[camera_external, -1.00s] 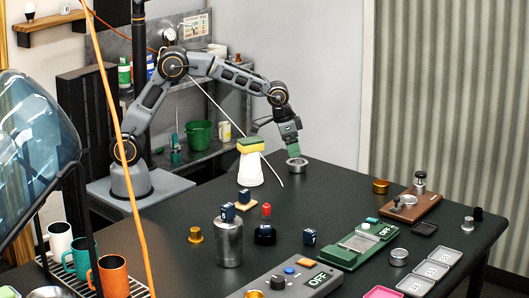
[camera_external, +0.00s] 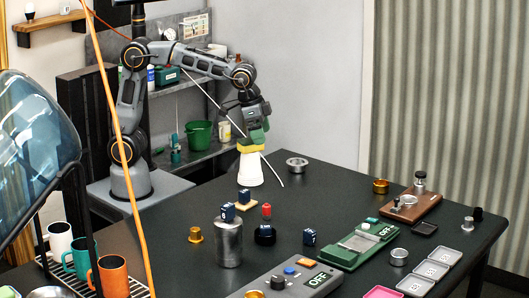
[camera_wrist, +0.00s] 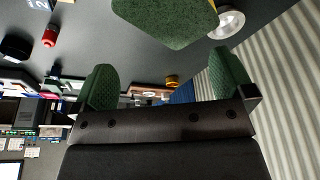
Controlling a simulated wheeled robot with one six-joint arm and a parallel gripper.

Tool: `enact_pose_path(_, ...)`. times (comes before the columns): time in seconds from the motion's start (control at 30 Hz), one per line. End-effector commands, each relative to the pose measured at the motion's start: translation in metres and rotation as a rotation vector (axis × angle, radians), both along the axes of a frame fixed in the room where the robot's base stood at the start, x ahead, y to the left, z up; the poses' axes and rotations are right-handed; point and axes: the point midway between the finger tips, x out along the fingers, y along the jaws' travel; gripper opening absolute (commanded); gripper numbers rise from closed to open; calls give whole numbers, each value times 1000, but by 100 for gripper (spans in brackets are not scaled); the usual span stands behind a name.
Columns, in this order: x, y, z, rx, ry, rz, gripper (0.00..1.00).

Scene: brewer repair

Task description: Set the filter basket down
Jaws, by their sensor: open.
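A silver round metal basket (camera_external: 297,165) sits upright on the dark table, near its back edge. It also shows at the top right of the wrist view (camera_wrist: 228,22). My gripper (camera_external: 257,136) is to the left of the basket and apart from it, just above a yellow and green sponge (camera_external: 250,148) on an upturned white cup (camera_external: 250,172). In the wrist view my two green-padded fingers (camera_wrist: 165,82) stand wide apart with nothing between them. The green face of the sponge (camera_wrist: 165,18) lies beyond them. I cannot tell from the outside view whether a finger touches the sponge.
A thin white rod (camera_external: 270,170) leans beside the cup. A brass ring (camera_external: 380,186) and a wooden stand (camera_external: 412,204) are to the right. A metal canister (camera_external: 229,243), small blocks and a green OFF device (camera_external: 358,243) are nearer. The table around the basket is clear.

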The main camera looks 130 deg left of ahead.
Motion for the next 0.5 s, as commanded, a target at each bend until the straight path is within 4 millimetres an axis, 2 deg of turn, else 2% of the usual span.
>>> enact_pose_path(0.03, -7, -34, 4, 4, -8, -64, 100)
enact_pose_path(0.1, -19, -72, 5, 7, -13, -139, 100)
enact_pose_path(0.17, -32, -102, 4, 10, -19, -203, 100)
enact_pose_path(0.3, -70, -164, -7, 13, -32, -355, 100)
enact_pose_path(0.4, -97, -195, -18, 14, -38, -444, 100)
enact_pose_path(0.5, -117, -213, -28, 15, -44, -507, 100)
